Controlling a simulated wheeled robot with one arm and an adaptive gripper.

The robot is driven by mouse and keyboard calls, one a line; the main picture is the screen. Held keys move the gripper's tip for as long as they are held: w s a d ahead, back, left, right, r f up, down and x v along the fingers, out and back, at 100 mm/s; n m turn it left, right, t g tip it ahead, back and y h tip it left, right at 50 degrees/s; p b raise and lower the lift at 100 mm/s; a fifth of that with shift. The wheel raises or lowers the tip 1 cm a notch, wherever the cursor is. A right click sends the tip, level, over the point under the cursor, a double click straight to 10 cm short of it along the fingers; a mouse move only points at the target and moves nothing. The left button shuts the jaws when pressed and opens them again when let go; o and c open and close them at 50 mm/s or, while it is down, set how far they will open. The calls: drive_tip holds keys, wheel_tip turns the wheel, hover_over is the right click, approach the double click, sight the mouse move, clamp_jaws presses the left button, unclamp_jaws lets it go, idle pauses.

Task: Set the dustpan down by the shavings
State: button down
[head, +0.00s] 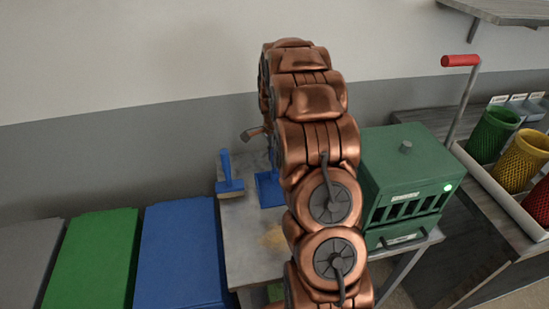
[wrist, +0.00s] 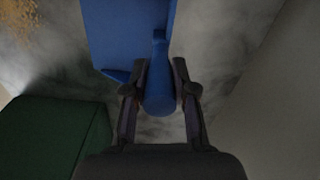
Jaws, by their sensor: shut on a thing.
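The blue dustpan (wrist: 128,35) fills the upper middle of the wrist view. Its handle (wrist: 160,92) lies between the fingers of my gripper (wrist: 161,80), which is shut on it. In the head view, part of the dustpan (head: 268,188) shows left of my arm, over the back of the grey table; my arm hides the rest and most of my gripper. I cannot tell whether the pan touches the table. The tan shavings (head: 275,238) lie on the table nearer the front, and they show at the top left of the wrist view (wrist: 18,20).
A blue hand brush (head: 230,178) is at the table's (head: 243,255) left edge. A green machine (head: 405,175) with a slotted front stands right of my arm. Lidded grey, green and blue bins (head: 180,250) stand left. Baskets (head: 490,135) stand in a tray at right.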

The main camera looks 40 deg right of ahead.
drive_tip(key=c, duration=0.8)
unclamp_jaws()
drive_tip(key=shift+c, duration=0.2)
drive_tip(key=shift+r, duration=0.1)
wheel_tip(320, 180, up, 12)
drive_tip(key=shift+f, duration=0.1)
drive_tip(key=s+a+r+n+g, duration=0.1)
drive_tip(key=s+a+r+n, duration=0.2)
drive_tip(key=s+a+n, duration=0.35)
drive_tip(key=s+a+r+n, duration=0.2)
drive_tip(key=s+a+n, duration=0.2)
drive_tip(key=s+a, duration=0.6)
drive_tip(key=s+a+f+n, duration=0.1)
drive_tip(key=s+a+n, duration=0.4)
drive_tip(key=s, duration=0.4)
drive_tip(key=s+a+f+n, duration=0.2)
drive_tip(key=s+a+n, duration=0.4)
drive_tip(key=s, duration=0.3)
drive_tip(key=shift+g, duration=0.4)
